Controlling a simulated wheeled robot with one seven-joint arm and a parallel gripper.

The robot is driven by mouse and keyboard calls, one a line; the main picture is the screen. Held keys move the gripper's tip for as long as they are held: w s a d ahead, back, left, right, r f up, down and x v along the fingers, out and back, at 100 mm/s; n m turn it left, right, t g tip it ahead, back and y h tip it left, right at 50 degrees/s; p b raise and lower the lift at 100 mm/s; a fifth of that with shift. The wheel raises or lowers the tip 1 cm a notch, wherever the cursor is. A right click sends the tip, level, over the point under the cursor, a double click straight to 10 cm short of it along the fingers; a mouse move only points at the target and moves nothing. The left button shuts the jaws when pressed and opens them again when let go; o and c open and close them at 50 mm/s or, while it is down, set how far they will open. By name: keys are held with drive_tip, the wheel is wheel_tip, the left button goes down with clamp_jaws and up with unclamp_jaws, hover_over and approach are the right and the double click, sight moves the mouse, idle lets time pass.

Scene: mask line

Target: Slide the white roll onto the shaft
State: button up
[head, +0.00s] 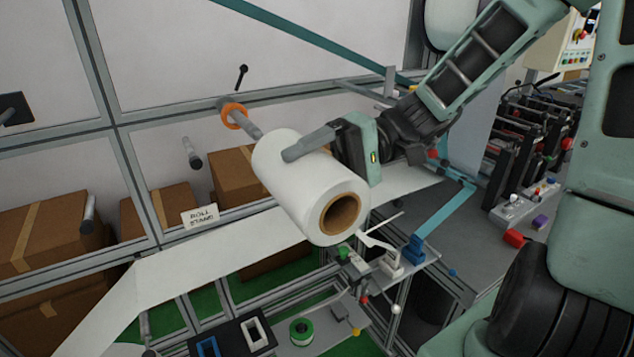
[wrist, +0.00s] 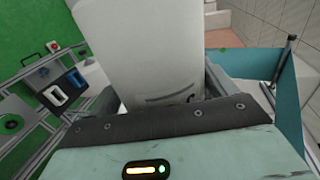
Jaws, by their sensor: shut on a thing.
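The white roll (head: 303,182) is large, with a brown cardboard core whose open end faces the camera in the head view. My gripper (head: 312,143) is shut on the roll, with one grey finger lying across its upper side. The roll also fills the upper middle of the wrist view (wrist: 152,45). The shaft (head: 249,126) is a grey rod with an orange collar (head: 234,115), sticking out of the wall frame. The roll's far end is at or close to the shaft's near end. Whether the shaft is inside the core is hidden.
A white web (head: 205,252) runs below the roll across the machine. Bare pegs (head: 191,152) stick out to the left, above a label sign (head: 200,217) and cardboard boxes (head: 45,230). A lower shelf holds blue and white holders (head: 257,333) and a green spool (head: 301,331).

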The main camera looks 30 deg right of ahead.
drive_tip(key=shift+w, duration=1.3)
drive_tip(key=shift+w, duration=0.1)
drive_tip(key=shift+w+b, duration=0.3)
drive_tip(key=shift+w, duration=2.1)
drive_tip(key=shift+w, duration=2.5)
drive_tip(key=shift+w, duration=2.5)
